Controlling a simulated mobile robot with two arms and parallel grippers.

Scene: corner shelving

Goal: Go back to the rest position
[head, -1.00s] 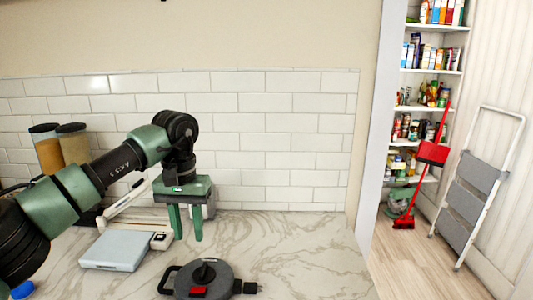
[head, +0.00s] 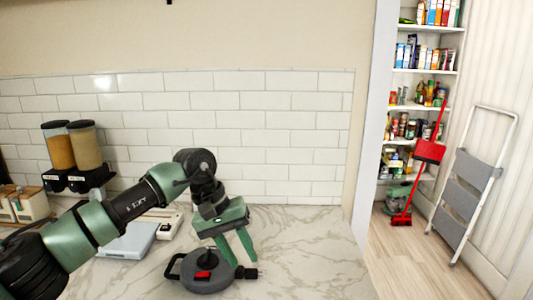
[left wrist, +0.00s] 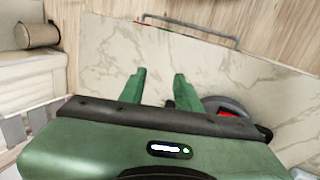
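My left arm comes in from the left over the marble counter (head: 310,262). Its green gripper (head: 244,260) points down, just behind and over the grey round lidded pan (head: 203,274) with a red part on top. The two fingers are apart with nothing between them. In the left wrist view the gripper (left wrist: 160,73) also shows open and empty, with part of the pan (left wrist: 228,108) just right of the fingers. The fingers overlap the pan in the head view; I cannot tell whether they touch it. My right gripper is not in view.
A pale flat scale-like box (head: 130,240) lies behind my forearm. Two dispensers (head: 85,150) and a wooden rack (head: 22,205) stand at the left. Clear counter lies right of the pan. Beyond are stocked shelves (head: 425,72), a red broom (head: 430,150) and a folded step ladder (head: 470,190).

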